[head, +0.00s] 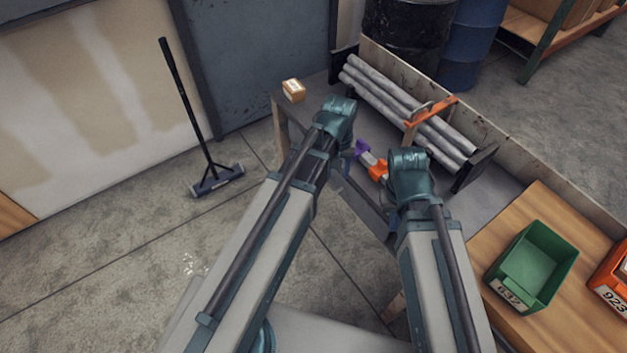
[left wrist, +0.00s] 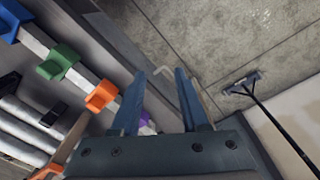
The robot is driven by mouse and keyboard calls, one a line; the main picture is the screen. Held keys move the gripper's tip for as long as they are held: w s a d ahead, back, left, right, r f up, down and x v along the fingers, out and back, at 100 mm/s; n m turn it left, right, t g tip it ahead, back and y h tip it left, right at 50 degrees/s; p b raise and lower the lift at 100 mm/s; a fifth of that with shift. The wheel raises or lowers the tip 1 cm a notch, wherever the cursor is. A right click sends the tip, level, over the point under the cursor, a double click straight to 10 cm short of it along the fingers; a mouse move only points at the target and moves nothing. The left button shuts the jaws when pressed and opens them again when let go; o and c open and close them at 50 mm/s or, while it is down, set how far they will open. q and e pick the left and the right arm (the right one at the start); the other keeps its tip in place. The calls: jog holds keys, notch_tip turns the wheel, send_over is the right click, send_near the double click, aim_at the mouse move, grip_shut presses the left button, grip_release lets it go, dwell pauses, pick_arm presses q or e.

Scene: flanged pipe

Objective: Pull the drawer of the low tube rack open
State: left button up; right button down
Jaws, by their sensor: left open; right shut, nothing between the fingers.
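The low tube rack (head: 480,158) holds several grey tubes on the bench, with an orange clamp (head: 430,112) across them. I cannot make out the drawer's front or how far it is out.
A rail carries coloured blocks: blue, green (left wrist: 58,60), orange (left wrist: 101,96) and purple (head: 361,147). A small carton (head: 293,90) sits at the bench's left end. A green bin (head: 532,264) stands on the wooden top at right.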

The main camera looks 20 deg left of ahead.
pick_arm(q)
jog(key=w+a+f+n+t+h+b, duration=0.1)
jog(key=w+a+f+n+b, duration=0.6)
jog(key=w+a, duration=0.3)
jog(key=f+b, duration=0.4)
jog(key=w+d+f+b, duration=0.1)
jog(key=f+b, duration=0.3)
jog(key=f, duration=0.1)
jog(key=w+f+b, duration=0.1)
jog(key=f+b, duration=0.4)
jog(key=shift+w+d, duration=0.2)
jog(key=shift+r, duration=0.1)
grip_shut()
dwell(0.8)
